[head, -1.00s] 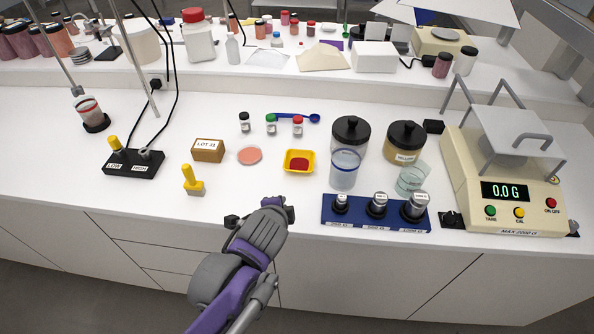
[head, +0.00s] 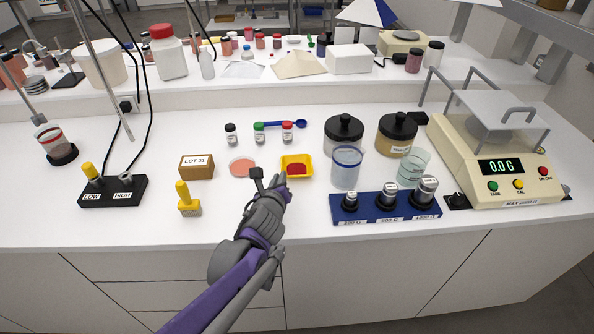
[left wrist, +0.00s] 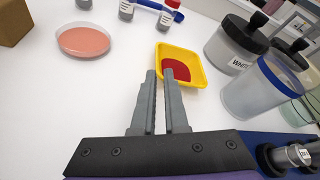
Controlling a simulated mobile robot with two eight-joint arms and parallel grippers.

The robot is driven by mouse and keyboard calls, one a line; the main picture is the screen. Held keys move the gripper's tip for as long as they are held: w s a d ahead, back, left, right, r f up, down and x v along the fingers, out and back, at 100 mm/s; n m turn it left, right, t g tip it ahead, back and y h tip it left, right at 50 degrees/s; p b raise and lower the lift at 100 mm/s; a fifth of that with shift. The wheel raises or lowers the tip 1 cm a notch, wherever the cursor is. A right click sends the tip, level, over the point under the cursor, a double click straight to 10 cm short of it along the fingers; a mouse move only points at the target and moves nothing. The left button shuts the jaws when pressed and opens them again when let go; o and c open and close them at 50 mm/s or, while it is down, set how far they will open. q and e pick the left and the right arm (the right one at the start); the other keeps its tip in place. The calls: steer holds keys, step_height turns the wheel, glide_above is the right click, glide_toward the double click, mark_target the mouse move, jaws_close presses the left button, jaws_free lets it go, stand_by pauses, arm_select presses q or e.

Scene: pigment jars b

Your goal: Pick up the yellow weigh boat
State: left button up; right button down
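The yellow weigh boat (head: 309,165), a small square tray with red powder (head: 297,170) in it, sits on the white bench; it also shows in the left wrist view (left wrist: 196,58). My left gripper (head: 281,181) is at the near left side of the boat. In the left wrist view its fingers (left wrist: 158,73) are slightly apart, with a narrow gap. The left fingertip appears just outside the boat's near left rim, the right one over its inside. I cannot tell whether they touch it. The boat looks flat on the bench. My right gripper is not in view.
A pink dish (head: 242,166) lies left of the boat. A clear blue-rimmed beaker (head: 346,170) and dark-lidded jars stand close on the right. A blue weight block (head: 350,215) is at the near right.

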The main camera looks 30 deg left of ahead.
mark_target(283, 167)
arm_select(q)
steer(key=shift+x, duration=3.6)
steer(key=shift+s, duration=0.1)
jaws_close()
steer(key=shift+r, duration=0.15)
